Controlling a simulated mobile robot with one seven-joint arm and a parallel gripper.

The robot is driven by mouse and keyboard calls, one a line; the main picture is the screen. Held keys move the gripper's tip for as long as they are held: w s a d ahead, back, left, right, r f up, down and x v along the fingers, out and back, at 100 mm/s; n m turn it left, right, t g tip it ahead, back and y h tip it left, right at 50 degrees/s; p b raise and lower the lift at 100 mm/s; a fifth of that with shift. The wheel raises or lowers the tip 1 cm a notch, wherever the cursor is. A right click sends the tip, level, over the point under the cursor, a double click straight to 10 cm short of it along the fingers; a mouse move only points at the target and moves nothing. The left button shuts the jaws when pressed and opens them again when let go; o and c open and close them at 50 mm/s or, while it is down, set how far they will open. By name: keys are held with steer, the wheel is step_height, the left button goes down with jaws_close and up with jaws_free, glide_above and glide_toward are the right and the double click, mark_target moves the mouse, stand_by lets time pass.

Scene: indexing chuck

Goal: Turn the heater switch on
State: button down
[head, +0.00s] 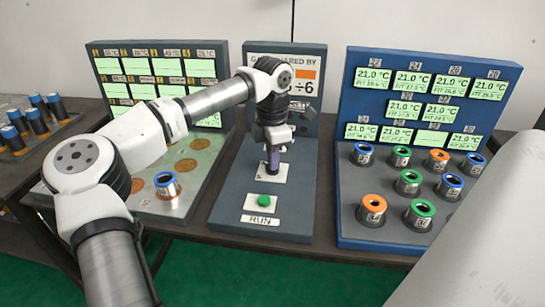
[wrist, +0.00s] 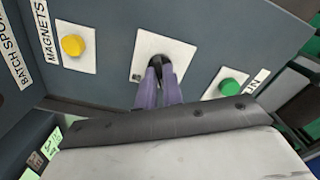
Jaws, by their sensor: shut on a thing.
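My gripper (head: 272,166) points down at the grey middle panel in the head view. Its purple fingers also show in the wrist view (wrist: 159,84). They are shut on a small black switch (wrist: 157,60) on a white square plate (wrist: 177,58). The plate also shows in the head view (head: 281,176), under the fingertips. The fingers hide much of the switch, so I cannot tell which way it is set. No heater label is readable at it.
A green RUN button (head: 264,200) lies in front of the switch plate. A yellow button (wrist: 73,45) beside a MAGNETS label is on the other side. Cups with coloured rims stand on the blue panel (head: 345,225) at right; one blue-rimmed cup (head: 167,186) stands at left.

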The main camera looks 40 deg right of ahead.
steer(key=m+p, duration=0.2)
steer(key=m, duration=0.3)
steer(key=shift+r+m, duration=0.1)
steer(key=shift+m, duration=0.2)
steer(key=m+p, duration=0.1)
steer(key=m, duration=0.5)
stand_by(0.6)
steer(key=c, duration=1.5)
jaws_free()
steer(key=shift+c, duration=0.2)
